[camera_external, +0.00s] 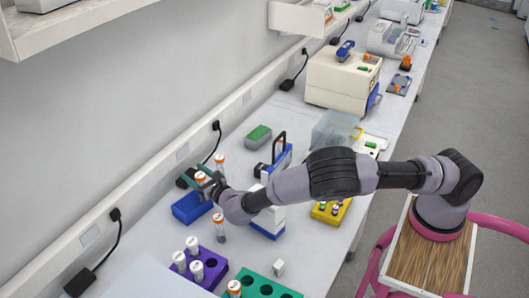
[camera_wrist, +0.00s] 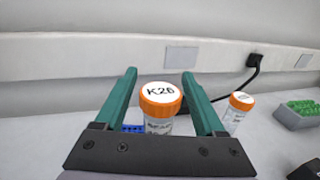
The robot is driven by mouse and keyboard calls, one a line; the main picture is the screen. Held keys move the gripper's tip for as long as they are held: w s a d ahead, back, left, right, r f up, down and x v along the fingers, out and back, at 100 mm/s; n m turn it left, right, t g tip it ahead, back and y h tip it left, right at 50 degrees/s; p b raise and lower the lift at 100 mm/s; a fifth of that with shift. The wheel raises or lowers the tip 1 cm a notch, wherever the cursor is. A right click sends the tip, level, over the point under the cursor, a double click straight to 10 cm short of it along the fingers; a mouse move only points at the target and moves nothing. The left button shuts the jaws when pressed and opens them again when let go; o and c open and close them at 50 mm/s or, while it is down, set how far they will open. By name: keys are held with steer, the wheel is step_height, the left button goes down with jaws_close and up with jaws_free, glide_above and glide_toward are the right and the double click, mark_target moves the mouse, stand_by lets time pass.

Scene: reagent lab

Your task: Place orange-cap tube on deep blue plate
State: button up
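An orange-cap tube (camera_wrist: 160,112) marked K26 stands between the fingers of my gripper in the wrist view, with a gap on each side. My gripper (camera_wrist: 160,95) has its two green fingers apart. In the external view, the gripper (camera_external: 198,180) is at an orange-cap tube (camera_external: 200,177) beside the deep blue plate (camera_external: 188,209). My gripper partly hides the tube's lower part, so I cannot tell if it touches the plate. A second orange-cap tube (camera_wrist: 240,112) stands further right; it also shows in the external view (camera_external: 220,160). Another tube (camera_external: 219,222) stands right of the plate.
A purple rack (camera_external: 213,269) with several tubes and a green rack (camera_external: 250,279) are at the front. A blue-and-white device (camera_external: 277,167) stands right of the gripper. A yellow rack (camera_external: 326,217) lies under my arm. The wall runs close behind.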

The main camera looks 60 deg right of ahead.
steer(key=shift+r, duration=0.2)
steer(key=v, duration=1.2)
